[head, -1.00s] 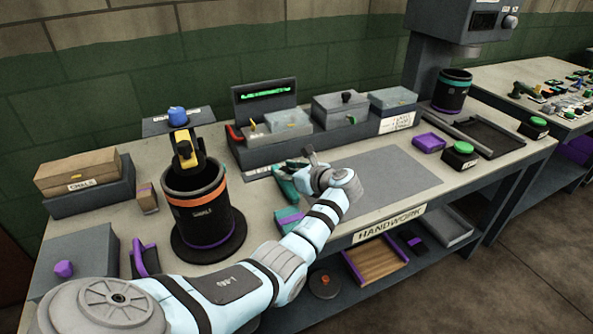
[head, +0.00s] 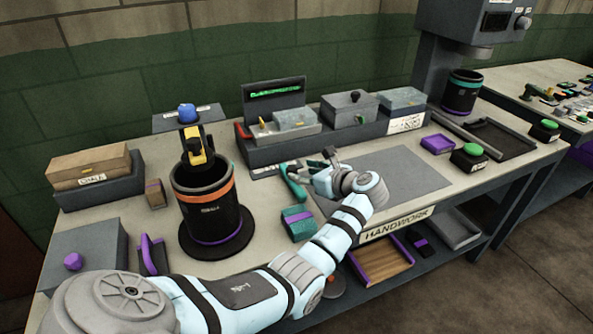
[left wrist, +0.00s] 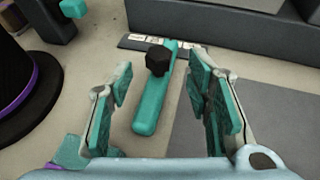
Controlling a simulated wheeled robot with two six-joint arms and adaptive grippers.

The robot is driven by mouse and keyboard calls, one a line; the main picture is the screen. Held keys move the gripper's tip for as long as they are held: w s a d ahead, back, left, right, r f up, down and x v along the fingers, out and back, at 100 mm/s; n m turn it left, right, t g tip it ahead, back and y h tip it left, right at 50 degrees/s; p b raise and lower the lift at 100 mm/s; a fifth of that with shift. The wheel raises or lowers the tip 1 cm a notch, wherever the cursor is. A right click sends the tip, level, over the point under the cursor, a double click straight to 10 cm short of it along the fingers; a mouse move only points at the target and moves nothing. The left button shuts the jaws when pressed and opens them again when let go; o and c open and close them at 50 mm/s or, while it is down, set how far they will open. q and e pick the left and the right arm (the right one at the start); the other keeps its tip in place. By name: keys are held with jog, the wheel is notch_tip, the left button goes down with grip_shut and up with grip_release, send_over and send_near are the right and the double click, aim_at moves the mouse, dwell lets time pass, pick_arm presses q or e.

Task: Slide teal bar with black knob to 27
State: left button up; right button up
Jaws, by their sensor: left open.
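The teal bar (left wrist: 148,113) with its black knob (left wrist: 158,61) lies on the bench in the left wrist view, its far end over a pale marked strip (left wrist: 146,42). The strip's figures are too small to read. The bar also shows in the head view (head: 291,180), beside my left gripper (head: 322,170). In the left wrist view, my left gripper (left wrist: 160,80) is open. Its teal-padded fingers appear on either side of the bar and knob, with gaps on both sides; I see no contact. My right gripper is in neither view.
A black cup with an orange band (head: 205,205) stands left on a round base. A grey housing (head: 330,127) with lidded boxes stands behind the bar. A teal and purple block (head: 298,223) lies in front. A bare grey mat (head: 410,175) lies to the right.

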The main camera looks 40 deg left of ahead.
pick_arm(q)
jog(key=v, duration=0.7)
jog(key=shift+d, duration=0.3)
jog(key=shift+r, duration=0.1)
